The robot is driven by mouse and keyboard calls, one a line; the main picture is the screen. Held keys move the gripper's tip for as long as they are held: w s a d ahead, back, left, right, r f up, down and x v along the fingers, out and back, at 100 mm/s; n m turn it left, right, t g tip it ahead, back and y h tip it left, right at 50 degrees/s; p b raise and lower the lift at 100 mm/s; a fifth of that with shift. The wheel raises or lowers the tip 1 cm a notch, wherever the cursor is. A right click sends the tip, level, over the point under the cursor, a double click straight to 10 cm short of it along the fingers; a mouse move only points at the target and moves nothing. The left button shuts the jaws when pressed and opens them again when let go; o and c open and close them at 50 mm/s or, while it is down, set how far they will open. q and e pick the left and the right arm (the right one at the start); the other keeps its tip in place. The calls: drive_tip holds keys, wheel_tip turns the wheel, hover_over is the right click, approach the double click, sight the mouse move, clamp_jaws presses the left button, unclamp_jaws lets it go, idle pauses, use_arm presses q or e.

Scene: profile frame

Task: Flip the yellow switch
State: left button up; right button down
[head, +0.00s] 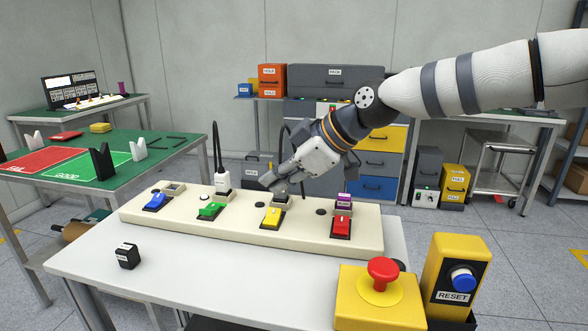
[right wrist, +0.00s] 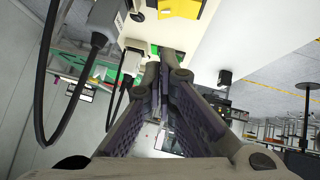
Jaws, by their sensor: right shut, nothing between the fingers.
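The yellow switch (head: 272,217) sits on a cream panel (head: 350,246) on the white table, between a green switch (head: 211,210) and a red switch (head: 341,226). It also shows cut off at the top of the right wrist view (right wrist: 180,8). My right gripper (head: 267,181) is above the panel, behind the yellow switch in the head view. Its fingers are together and empty, with tips apart from the switch in the picture; the right wrist view shows them too (right wrist: 167,62). My left gripper is in neither view.
A white plug (head: 222,182) with a black cable stands behind the green switch. A blue switch (head: 156,201) is at the panel's left. A black cube (head: 127,256) lies at front left. A red emergency button (head: 383,271) and a RESET box (head: 457,275) stand at front right.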

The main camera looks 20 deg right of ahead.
sight(277, 213)
drive_tip(key=shift+w+d+f, duration=0.1)
drive_tip(key=shift+w+f, duration=0.1)
drive_tip(key=shift+f, duration=0.5)
drive_tip(key=shift+w+a+f, duration=0.1)
drive_tip(key=shift+w+f, duration=0.15)
drive_tip(key=shift+f, duration=0.5)
drive_tip(key=shift+w+d+f, duration=0.1)
drive_tip(key=shift+w+f, duration=0.1)
drive_tip(key=shift+f, duration=0.5)
drive_tip(key=shift+f, duration=0.1)
